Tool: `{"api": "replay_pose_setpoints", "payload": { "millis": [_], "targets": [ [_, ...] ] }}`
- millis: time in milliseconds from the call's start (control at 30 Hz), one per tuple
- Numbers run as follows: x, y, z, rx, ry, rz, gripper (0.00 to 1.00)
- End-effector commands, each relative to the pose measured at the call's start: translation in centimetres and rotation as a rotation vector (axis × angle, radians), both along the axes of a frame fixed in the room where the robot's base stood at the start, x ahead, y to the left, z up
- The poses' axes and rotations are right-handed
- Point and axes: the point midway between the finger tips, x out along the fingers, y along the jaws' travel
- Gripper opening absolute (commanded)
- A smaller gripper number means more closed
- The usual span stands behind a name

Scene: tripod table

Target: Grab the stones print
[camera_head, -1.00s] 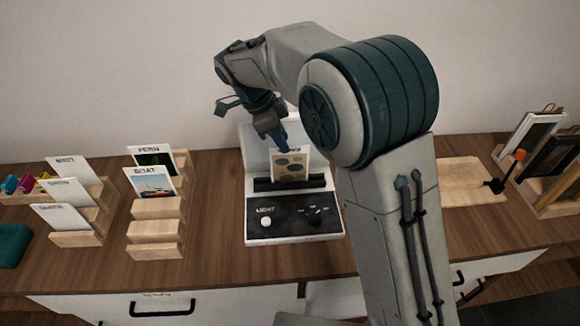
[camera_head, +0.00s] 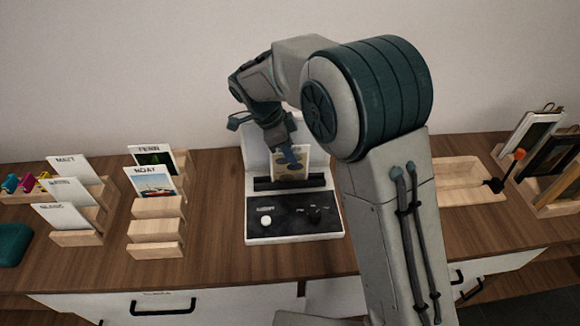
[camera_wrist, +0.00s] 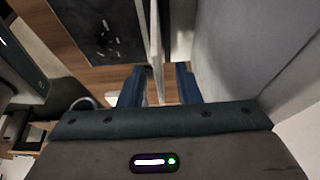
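The stones print (camera_head: 290,174), a beige card with dark stone shapes, stands upright in the black slot of the white light box (camera_head: 252,237). My gripper (camera_head: 290,155) is over the top of the print and hides its upper part. In the wrist view the print shows as a thin pale edge (camera_wrist: 156,45) running down between the two blue fingers of my gripper (camera_wrist: 159,84). The fingers are apart, one on each side of the card, with gaps visible. I cannot see contact.
Wooden racks with labelled cards, such as the boat card (camera_head: 153,184), stand to the left. A shallow wooden tray (camera_head: 470,184) and framed pictures (camera_head: 535,135) are at the right. The light box's raised back panel (camera_head: 256,149) is close behind the print.

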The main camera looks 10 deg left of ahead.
Motion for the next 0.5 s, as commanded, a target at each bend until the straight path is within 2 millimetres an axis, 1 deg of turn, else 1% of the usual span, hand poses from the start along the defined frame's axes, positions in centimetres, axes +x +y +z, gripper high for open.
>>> {"api": "replay_pose_setpoints", "payload": {
  "millis": [500],
  "targets": [
    [0.0, 0.0, -0.25, 0.0, 0.0, 0.0, 0.3]
  ]
}}
